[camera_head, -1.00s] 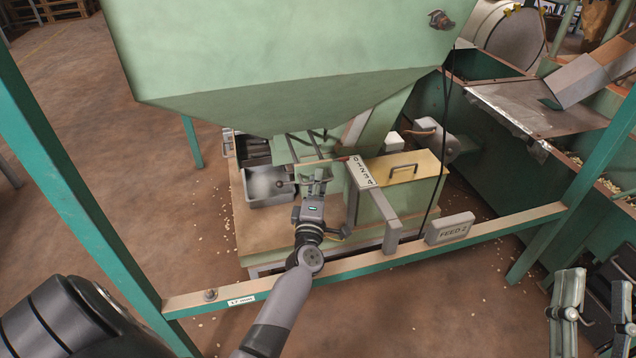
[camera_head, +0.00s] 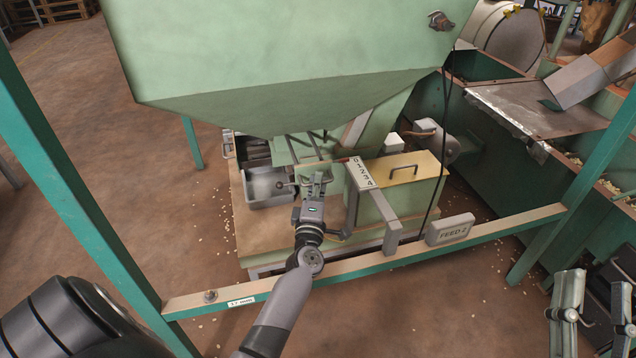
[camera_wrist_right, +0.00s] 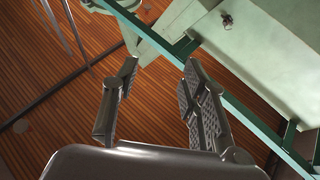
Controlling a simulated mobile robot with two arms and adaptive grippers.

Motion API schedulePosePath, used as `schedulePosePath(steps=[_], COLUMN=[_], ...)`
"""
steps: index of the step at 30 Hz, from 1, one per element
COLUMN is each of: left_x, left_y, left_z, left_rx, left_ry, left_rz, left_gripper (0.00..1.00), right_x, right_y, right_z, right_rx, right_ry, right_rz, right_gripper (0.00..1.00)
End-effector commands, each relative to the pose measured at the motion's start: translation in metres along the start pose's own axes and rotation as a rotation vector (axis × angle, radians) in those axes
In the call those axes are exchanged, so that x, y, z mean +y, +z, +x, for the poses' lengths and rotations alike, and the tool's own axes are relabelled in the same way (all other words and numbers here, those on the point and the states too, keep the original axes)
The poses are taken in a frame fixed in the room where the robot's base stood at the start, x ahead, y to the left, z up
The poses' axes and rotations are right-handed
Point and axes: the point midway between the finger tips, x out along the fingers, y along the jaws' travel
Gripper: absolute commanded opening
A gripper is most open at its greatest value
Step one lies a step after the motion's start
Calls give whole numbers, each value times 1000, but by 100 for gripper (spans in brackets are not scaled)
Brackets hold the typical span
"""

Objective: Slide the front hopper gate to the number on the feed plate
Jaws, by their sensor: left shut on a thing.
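The green front hopper (camera_head: 270,60) hangs over a low base. Below its mouth, a thin rod with a red-tipped pointer (camera_head: 342,160) ends beside the upper end of the white number scale (camera_head: 361,173), near the 0. The scale runs 0 to 4 toward me. The grey feed plate (camera_head: 450,230) on the front rail reads FEED 2. My left gripper (camera_head: 316,182) is shut on the gate's handle under the hopper; its fingers largely hide the handle. My right gripper (camera_head: 568,312) is at the lower right, open and empty; its spread fingers show in the right wrist view (camera_wrist_right: 160,95).
A green-and-tan rail (camera_head: 350,265) crosses in front of the base, between green posts (camera_head: 75,190). A grey tray (camera_head: 268,187) lies left of the gripper. A yellow-topped box (camera_head: 405,170) stands right of the scale. A black cable (camera_head: 437,170) hangs behind the rail.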

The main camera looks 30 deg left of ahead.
Motion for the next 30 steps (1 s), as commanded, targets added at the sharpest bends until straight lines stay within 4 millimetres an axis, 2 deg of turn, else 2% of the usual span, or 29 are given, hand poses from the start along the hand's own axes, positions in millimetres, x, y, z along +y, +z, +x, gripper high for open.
schedulePosePath(steps=[8,15,18,29,30], left_x=[0,5,7,7,7], left_y=[4,16,18,20,20], left_z=[-7,-37,-44,-46,-46], left_rx=[-2,-4,-2,-2,-2], left_ry=[-5,-7,-5,-3,-3], left_rz=[-3,-2,-2,-3,-3], left_gripper=[0,0,0,0,10], right_x=[2,7,9,9,9], right_y=[3,43,54,59,59], right_z=[1,-7,-11,-13,-13], right_rx=[-32,-260,-319,-342,-342], right_ry=[3,14,17,18,18], right_rz=[-3,-11,-12,-13,-12], right_gripper=[40,40,40,40,40])
